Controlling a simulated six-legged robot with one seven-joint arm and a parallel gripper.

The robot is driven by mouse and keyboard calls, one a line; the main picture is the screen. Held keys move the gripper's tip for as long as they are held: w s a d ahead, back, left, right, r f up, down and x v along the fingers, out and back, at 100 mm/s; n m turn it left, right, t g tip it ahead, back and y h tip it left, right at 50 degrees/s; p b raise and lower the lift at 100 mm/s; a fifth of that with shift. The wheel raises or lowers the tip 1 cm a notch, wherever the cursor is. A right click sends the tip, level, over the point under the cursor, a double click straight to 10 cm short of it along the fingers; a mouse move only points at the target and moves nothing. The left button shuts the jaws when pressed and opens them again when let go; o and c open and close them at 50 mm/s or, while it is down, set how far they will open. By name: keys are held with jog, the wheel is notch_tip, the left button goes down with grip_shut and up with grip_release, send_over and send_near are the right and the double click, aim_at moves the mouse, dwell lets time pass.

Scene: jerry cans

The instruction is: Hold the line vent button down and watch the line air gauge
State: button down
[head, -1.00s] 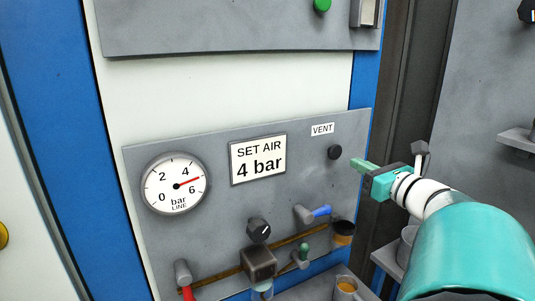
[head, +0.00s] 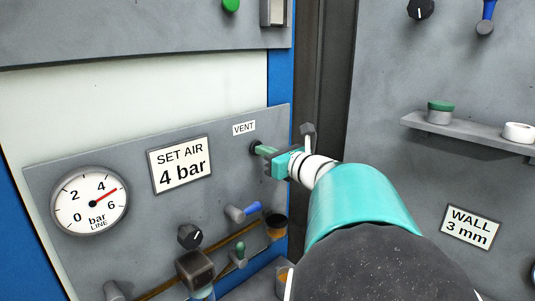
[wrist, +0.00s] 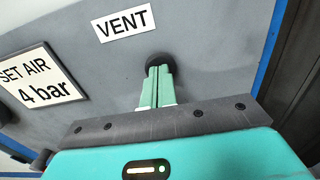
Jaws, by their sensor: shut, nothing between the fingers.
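The black round vent button (head: 254,147) sits under the VENT label (head: 244,128) on the grey panel. My gripper (head: 261,150) is shut and empty, with its green fingertips at the button's face. In the wrist view the closed fingertips (wrist: 159,70) overlap the lower part of the button (wrist: 158,58) and appear to touch it. How far the button is pressed in cannot be told. The line air gauge (head: 90,202) is at the left of the panel. Its red needle points between 4 and 6, near 5 bar.
A sign (head: 181,165) reads SET AIR 4 bar. Below are a black knob (head: 190,236), a blue-handled valve (head: 243,212) and a green-handled valve (head: 239,255). On the right wall are a shelf (head: 470,135) and a WALL 3 mm sign (head: 470,228).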

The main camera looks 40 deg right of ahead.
jog(key=shift+w+a+r, duration=0.15)
jog(key=shift+w+a, duration=0.05)
jog(key=shift+w, duration=0.45)
dwell(1.2)
